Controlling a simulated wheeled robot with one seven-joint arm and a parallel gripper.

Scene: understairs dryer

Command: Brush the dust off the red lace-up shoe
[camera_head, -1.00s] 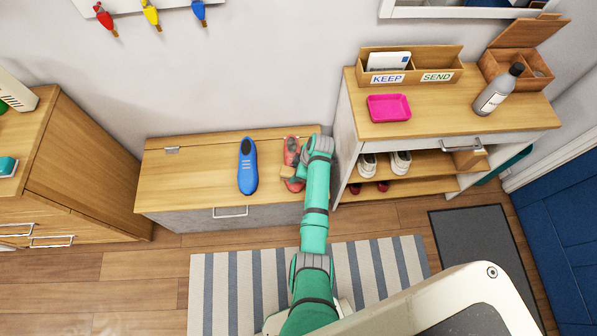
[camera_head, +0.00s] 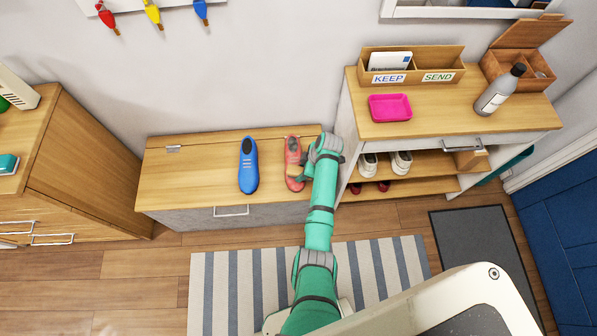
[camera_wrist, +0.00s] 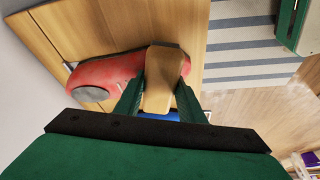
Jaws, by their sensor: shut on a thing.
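The red lace-up shoe (camera_head: 293,160) lies on the wooden bench top, to the right of a blue shoe (camera_head: 248,166). In the wrist view the red shoe (camera_wrist: 105,75) lies at the left, with its dark round opening towards the camera. My gripper (camera_wrist: 160,105) is shut on a wooden brush (camera_wrist: 163,72). The brush is over the side of the red shoe, and I cannot tell whether it touches. Its bristles are hidden. In the head view my green wrist covers most of the gripper, just right of the red shoe.
The bench (camera_head: 190,185) has free room left of the blue shoe. A shoe cabinet (camera_head: 440,125) stands close on the right, with a pink tray (camera_head: 390,107), a KEEP and SEND box (camera_head: 410,65) and a grey bottle (camera_head: 499,90) on top. A striped rug (camera_head: 240,290) lies in front.

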